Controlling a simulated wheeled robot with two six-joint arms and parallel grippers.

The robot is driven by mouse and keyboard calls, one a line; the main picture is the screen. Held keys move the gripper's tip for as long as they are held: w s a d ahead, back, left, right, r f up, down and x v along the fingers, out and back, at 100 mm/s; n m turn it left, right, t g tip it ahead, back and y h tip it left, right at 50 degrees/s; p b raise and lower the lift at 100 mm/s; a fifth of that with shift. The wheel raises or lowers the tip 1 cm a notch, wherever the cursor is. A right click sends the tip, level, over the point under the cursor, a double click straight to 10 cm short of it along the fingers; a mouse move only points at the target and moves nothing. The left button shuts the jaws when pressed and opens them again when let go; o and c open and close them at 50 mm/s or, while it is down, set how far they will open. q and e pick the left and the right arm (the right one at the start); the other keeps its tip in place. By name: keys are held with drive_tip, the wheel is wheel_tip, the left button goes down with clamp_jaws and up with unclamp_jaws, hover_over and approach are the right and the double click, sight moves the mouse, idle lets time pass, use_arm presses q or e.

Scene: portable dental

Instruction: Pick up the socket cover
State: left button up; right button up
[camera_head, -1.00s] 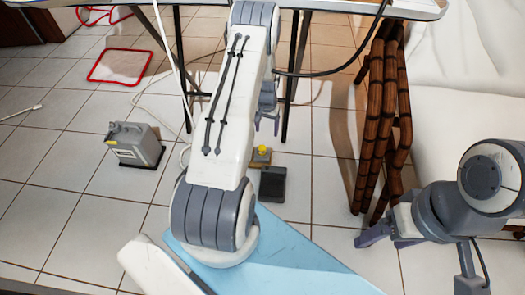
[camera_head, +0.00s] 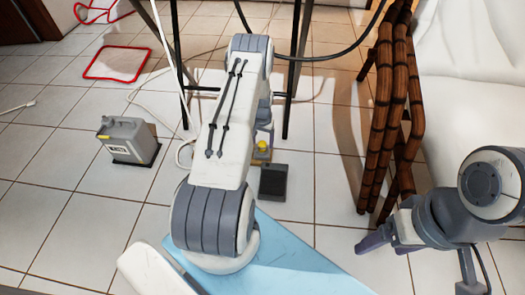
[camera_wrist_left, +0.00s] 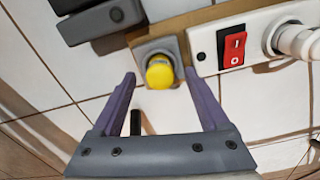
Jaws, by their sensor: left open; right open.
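The socket cover looks to be the round yellow cap (camera_wrist_left: 159,75) sitting in a grey square socket (camera_wrist_left: 150,54) on a tan board. It also shows small in the head view (camera_head: 262,146), low near the floor. My left gripper (camera_wrist_left: 160,82) is open, with its two purple fingers reaching toward the cap, one to each side in the left wrist view. I cannot tell whether they touch it. In the head view my left gripper (camera_head: 263,132) is partly hidden by its arm. My right gripper (camera_head: 380,242) is open and empty at the right, far from the cap.
A white power strip with a red switch (camera_wrist_left: 235,46) and a white plug (camera_wrist_left: 297,42) lies right beside the socket. A dark block (camera_head: 273,182) is close by. A grey box (camera_head: 130,139) stands left, a brown wooden rack (camera_head: 384,115) right. Cables and black legs surround the area.

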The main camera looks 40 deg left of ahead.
use_arm(q)
wheel_tip(320, 180, down, 2)
drive_tip(key=shift+r, duration=0.1)
use_arm(e)
drive_tip(key=shift+f, duration=0.6)
use_arm(q)
clamp_jaws()
